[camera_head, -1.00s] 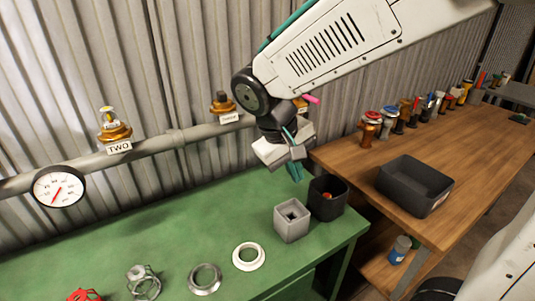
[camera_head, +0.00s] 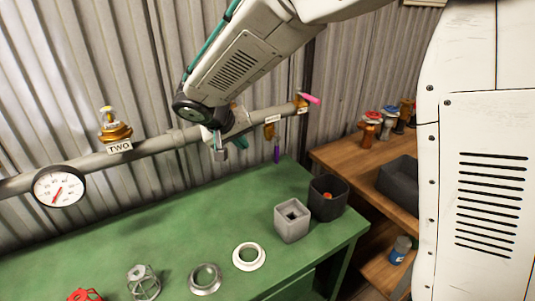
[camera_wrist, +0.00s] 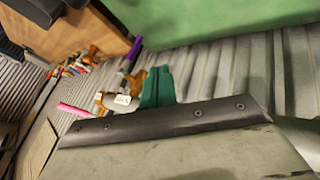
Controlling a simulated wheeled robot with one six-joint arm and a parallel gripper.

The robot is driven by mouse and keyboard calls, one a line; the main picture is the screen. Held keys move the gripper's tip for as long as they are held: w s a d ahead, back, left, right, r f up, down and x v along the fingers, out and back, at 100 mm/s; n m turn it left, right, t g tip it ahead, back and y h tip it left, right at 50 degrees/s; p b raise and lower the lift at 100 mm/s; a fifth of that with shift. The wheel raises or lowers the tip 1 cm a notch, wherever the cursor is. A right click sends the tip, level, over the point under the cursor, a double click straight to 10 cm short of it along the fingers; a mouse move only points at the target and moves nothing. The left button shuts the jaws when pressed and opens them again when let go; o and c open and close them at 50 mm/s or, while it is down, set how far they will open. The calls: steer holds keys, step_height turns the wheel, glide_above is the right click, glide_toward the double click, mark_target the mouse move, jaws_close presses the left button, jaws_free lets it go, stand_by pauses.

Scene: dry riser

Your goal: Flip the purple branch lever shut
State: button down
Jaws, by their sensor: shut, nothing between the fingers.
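The purple lever (camera_head: 277,152) hangs straight down below a brass branch valve (camera_head: 269,131) on the grey pipe. In the wrist view the purple lever (camera_wrist: 132,54) shows beyond and to the left of my teal fingertips. My gripper (camera_head: 238,143) is shut and empty, to the left of the lever in the head view and apart from it. In the wrist view my gripper (camera_wrist: 158,86) shows its teal fingers together. My arm hides part of the pipe and whatever is mounted behind it.
A pink lever (camera_head: 310,98) sticks out at the pipe's right end. A brass valve (camera_head: 114,132) tagged TWO and a gauge (camera_head: 59,186) are on the left. The green bench (camera_head: 180,220) below holds a grey box (camera_head: 291,221), a dark bin (camera_head: 327,198) and rings (camera_head: 249,256).

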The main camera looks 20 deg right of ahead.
mark_target(277, 150)
steer(key=w+d+f, duration=0.4)
steer(key=d+f, duration=0.4)
steer(key=shift+w+d, duration=0.15)
steer(key=shift+d, duration=0.1)
